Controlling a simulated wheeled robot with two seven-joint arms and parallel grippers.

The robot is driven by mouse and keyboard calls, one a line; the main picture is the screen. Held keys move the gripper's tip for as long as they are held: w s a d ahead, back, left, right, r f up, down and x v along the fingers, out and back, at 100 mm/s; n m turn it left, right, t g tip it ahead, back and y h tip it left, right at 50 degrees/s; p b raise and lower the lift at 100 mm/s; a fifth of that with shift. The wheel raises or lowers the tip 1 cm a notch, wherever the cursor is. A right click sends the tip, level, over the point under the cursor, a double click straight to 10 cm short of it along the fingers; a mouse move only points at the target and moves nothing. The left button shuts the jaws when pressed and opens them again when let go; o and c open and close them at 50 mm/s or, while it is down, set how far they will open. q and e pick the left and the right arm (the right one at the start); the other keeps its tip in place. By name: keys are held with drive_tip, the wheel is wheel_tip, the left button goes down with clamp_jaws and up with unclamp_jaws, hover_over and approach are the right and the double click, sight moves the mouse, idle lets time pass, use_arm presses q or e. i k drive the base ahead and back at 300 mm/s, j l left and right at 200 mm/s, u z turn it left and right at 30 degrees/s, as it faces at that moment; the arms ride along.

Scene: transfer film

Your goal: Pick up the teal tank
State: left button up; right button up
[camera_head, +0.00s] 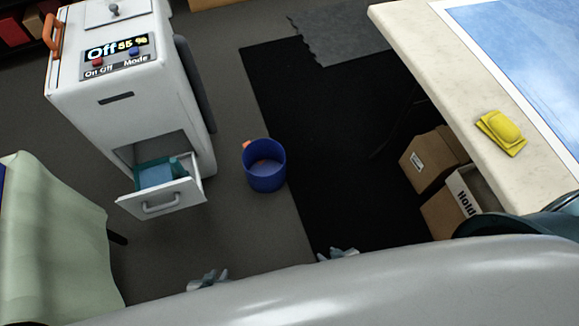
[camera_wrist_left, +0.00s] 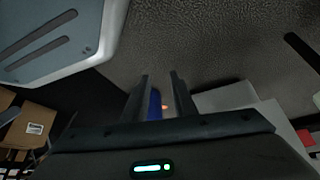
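The teal tank (camera_head: 158,174) sits in the pulled-out drawer at the bottom of a white appliance (camera_head: 130,100), at the left of the head view. Only its upper part shows; the drawer front (camera_head: 161,201) with a grey handle hides the rest. My left gripper (camera_head: 208,281) is low in the head view, below and right of the drawer and well apart from it. In the left wrist view its two fingers (camera_wrist_left: 158,100) stand apart with nothing between them. My right gripper (camera_head: 338,255) is further right over the black mat, small and apart from everything; its finger gap is unclear.
A blue bucket (camera_head: 265,170) stands on the floor right of the appliance. A green-draped surface (camera_head: 55,240) is at the left. A pale table (camera_head: 470,110) with yellow cloths (camera_head: 501,133) stands at the right, cardboard boxes (camera_head: 430,160) beneath it. The black mat (camera_head: 320,150) is mostly clear.

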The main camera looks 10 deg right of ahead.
sight(160, 171)
drive_tip(key=z, duration=0.1)
drive_tip(key=u, duration=1.05)
drive_tip(key=i+l+z, duration=0.1)
drive_tip(key=i+l, duration=0.1)
drive_tip(key=l, duration=0.1)
